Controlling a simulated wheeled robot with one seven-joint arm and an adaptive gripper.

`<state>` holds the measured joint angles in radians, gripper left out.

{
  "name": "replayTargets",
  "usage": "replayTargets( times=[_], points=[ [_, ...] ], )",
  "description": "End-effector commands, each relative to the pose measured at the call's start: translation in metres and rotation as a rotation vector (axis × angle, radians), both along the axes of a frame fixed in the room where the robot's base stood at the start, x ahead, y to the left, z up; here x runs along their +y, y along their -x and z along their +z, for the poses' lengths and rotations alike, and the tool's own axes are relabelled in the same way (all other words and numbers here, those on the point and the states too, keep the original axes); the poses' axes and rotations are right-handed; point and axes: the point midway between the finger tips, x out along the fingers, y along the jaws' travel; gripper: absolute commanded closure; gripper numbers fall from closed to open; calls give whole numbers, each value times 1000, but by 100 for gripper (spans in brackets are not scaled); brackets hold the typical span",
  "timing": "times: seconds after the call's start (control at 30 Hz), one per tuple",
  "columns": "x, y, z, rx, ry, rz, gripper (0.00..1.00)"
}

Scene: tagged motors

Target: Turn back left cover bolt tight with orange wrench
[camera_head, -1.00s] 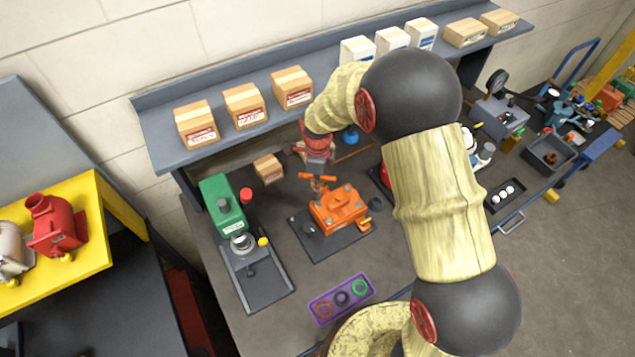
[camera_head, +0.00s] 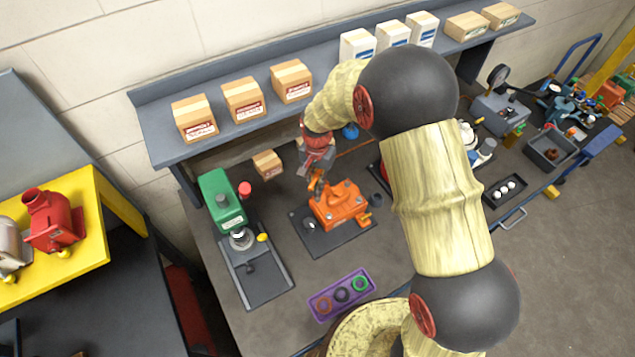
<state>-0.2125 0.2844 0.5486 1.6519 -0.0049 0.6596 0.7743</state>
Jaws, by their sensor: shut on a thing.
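An orange motor housing (camera_head: 339,209) with a cover on top sits on a dark mat (camera_head: 325,243) on the bench. My gripper (camera_head: 315,172) is just above and behind the housing's back left corner, pointing down. It is shut on the orange wrench (camera_head: 316,182), which shows as a short orange piece under the fingers, close to the back left of the cover. The back left cover bolt is hidden by the gripper and wrench, and I cannot tell whether the wrench is seated on it.
A green press (camera_head: 221,203) stands left of the mat, with a small carton (camera_head: 267,164) behind. A purple tray (camera_head: 341,294) with coloured rings lies in front. A shelf (camera_head: 230,137) with boxes overhangs the bench's back.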

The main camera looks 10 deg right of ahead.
Motion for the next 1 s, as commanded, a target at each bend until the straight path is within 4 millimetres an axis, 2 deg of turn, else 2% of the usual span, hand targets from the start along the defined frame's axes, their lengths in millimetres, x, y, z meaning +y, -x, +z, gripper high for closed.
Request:
replayTargets(
  times=[0.2,0.43,0.6,1.0],
  points=[
    [0,0,-4,-1,-1,270,100],
    [0,0,-6,-1,-1,479,100],
    [0,0,-6,-1,-1,546,100],
    [0,0,-6,-1,-1,555,100]
  ],
)
